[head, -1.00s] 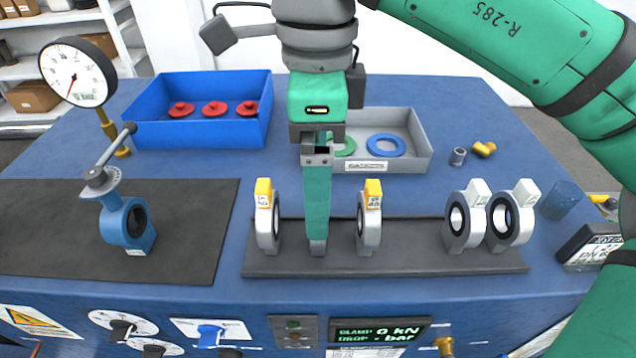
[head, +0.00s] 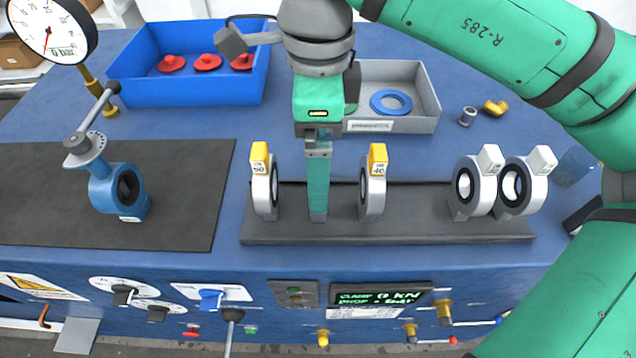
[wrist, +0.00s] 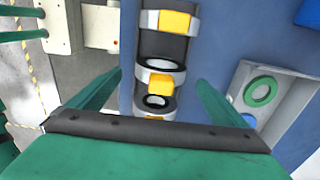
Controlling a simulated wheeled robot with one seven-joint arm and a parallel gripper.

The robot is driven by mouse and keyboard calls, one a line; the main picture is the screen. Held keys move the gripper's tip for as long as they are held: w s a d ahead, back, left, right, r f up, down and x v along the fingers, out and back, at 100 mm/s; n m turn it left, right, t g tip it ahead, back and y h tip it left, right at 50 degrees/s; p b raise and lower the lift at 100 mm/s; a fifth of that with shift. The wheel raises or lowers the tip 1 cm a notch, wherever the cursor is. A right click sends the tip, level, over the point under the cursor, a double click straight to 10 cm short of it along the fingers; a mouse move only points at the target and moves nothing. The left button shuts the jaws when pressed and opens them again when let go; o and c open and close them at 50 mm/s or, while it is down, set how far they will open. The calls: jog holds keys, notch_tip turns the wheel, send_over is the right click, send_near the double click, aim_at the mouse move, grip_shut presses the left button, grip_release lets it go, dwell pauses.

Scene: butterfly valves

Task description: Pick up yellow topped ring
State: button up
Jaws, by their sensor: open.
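Two upright white-grey rings with yellow tops stand on a dark strip: a left one (head: 265,192) and a right one (head: 372,195). My gripper (head: 318,215) points straight down between them in the head view, apart from both, its tips low near the strip. Its fingers overlap there, seen edge-on. In the wrist view the fingers of my gripper (wrist: 160,80) are spread wide with nothing held. A yellow top (wrist: 160,83) shows between them in the picture, and another yellow top (wrist: 175,20) is farther up. Some ring parts low in that view are cut off by my gripper's body.
Two white-topped rings (head: 475,188) (head: 523,186) stand at the strip's right end. Behind are a blue bin (head: 190,90) with red parts and a grey tray (head: 425,95) with rings. A blue valve (head: 118,190) and gauge (head: 48,28) stand left. The panel fills the table's front.

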notch_tip(320, 180, down, 4)
jog(key=shift+w+r, duration=0.1)
jog(key=shift+r, duration=0.05)
jog(key=c, duration=1.4)
jog(key=shift+c, duration=0.2)
jog(key=shift+r, duration=0.1)
